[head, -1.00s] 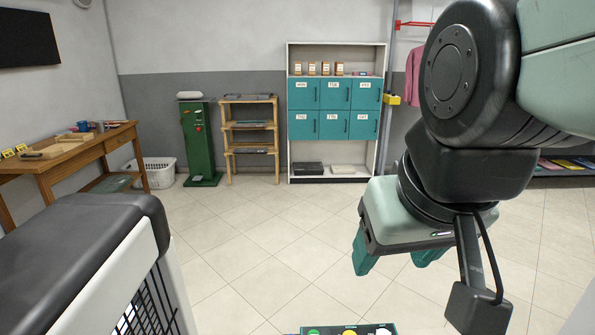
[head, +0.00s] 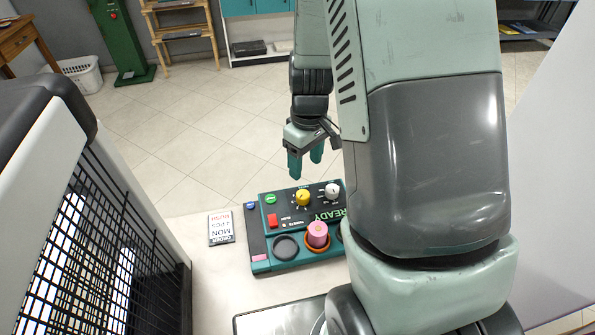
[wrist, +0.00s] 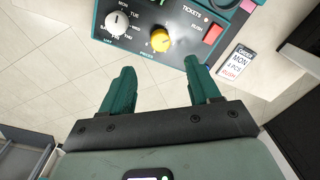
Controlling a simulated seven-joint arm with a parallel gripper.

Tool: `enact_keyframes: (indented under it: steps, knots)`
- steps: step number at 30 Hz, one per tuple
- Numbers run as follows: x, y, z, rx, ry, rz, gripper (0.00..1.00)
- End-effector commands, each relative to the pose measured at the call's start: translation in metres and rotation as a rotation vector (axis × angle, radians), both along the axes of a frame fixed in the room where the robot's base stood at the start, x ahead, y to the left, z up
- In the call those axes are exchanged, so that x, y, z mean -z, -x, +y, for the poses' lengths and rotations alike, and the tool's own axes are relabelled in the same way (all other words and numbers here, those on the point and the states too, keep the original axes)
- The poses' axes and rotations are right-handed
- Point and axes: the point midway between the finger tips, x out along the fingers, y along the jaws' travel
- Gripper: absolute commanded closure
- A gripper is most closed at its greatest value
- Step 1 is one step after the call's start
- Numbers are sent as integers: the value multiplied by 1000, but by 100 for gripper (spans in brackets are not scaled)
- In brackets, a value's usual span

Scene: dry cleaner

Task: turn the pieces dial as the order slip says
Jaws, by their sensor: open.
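The pieces dial is a yellow knob (head: 302,198) on a dark, teal-edged panel (head: 262,240); in the wrist view the yellow knob (wrist: 160,41) sits above the label PIECES. Its exact setting is too small to read. The order slip (head: 221,228) lies left of the panel; in the wrist view the slip (wrist: 235,64) reads MON, 4 PCS, RUSH. My gripper (head: 304,163) is open and empty, behind and above the dial in the head view. In the wrist view my gripper's fingers (wrist: 160,82) point toward the yellow knob, apart from it.
A pale day dial (head: 331,190) stands right beside the yellow knob. A red switch (head: 272,220), a pink cylinder in an orange ring (head: 317,235) and an empty dark ring (head: 286,247) are nearer. A black mesh-sided unit (head: 110,240) stands at the left.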

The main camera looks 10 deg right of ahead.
Motion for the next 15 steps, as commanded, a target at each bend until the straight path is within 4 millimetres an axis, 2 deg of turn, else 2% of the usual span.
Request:
enact_keyframes:
  steps: [5, 15]
  knots:
    - [21, 1, 0, 0, 0, 5, 38]
    - [84, 3, 2, 0, 1, 4, 38]
